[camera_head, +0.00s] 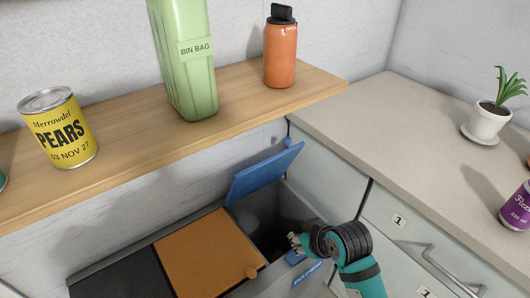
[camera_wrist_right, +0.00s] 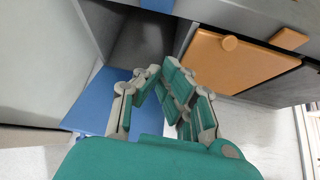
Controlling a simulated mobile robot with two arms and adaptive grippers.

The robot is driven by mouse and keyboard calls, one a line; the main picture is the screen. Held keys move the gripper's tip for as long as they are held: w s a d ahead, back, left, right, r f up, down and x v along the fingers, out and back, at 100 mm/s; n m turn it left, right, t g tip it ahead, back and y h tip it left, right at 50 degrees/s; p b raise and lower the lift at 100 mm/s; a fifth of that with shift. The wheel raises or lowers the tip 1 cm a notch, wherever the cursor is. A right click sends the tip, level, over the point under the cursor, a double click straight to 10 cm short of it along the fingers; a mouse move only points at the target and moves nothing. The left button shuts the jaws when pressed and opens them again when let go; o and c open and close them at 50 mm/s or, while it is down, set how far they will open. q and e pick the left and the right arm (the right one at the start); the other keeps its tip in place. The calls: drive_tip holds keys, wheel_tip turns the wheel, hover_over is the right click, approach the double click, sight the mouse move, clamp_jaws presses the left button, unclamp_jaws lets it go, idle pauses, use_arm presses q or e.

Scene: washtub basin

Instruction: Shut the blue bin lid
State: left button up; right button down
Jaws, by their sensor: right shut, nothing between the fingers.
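The blue bin lid (camera_head: 265,172) stands open, tilted up at the back of its bin (camera_head: 270,215), whose dark inside shows. A blue knob (camera_head: 288,142) sits at the lid's raised edge. In the right wrist view the blue lid (camera_wrist_right: 92,104) lies to the left of the fingers, partly hidden by them. My right gripper (camera_head: 294,240) is shut and empty, at the front right part of the bin opening, in front of the lid and apart from it. Its fingers also show in the right wrist view (camera_wrist_right: 161,68). My left gripper is not in view.
An orange lid (camera_head: 208,252) lies shut left of the opening, with a black lid (camera_head: 120,276) beyond it. A wooden shelf (camera_head: 150,138) above holds a pears can (camera_head: 59,128), a green bin-bag box (camera_head: 184,65) and an orange bottle (camera_head: 280,52). A counter (camera_head: 400,120) stands right.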

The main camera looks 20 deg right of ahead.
drive_tip(key=w+r+n+t+y, duration=0.1)
drive_tip(key=w+r+t+y, duration=0.3)
drive_tip(key=w+r, duration=1.35)
drive_tip(key=h, duration=0.1)
hover_over(260, 171)
drive_tip(key=w+d, duration=0.1)
drive_tip(key=d, duration=0.1)
drive_tip(key=shift+t, duration=0.4)
drive_tip(key=f, duration=0.7)
drive_tip(key=shift+w+a, duration=0.2)
drive_tip(key=shift+a, duration=0.05)
drive_tip(key=shift+s+d+f, duration=0.1)
drive_tip(key=shift+s+f, duration=0.05)
drive_tip(key=shift+s, duration=0.2)
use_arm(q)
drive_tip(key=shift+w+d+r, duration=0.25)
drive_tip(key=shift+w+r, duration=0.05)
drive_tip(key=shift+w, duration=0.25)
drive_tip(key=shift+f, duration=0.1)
use_arm(e)
drive_tip(key=shift+f, duration=0.15)
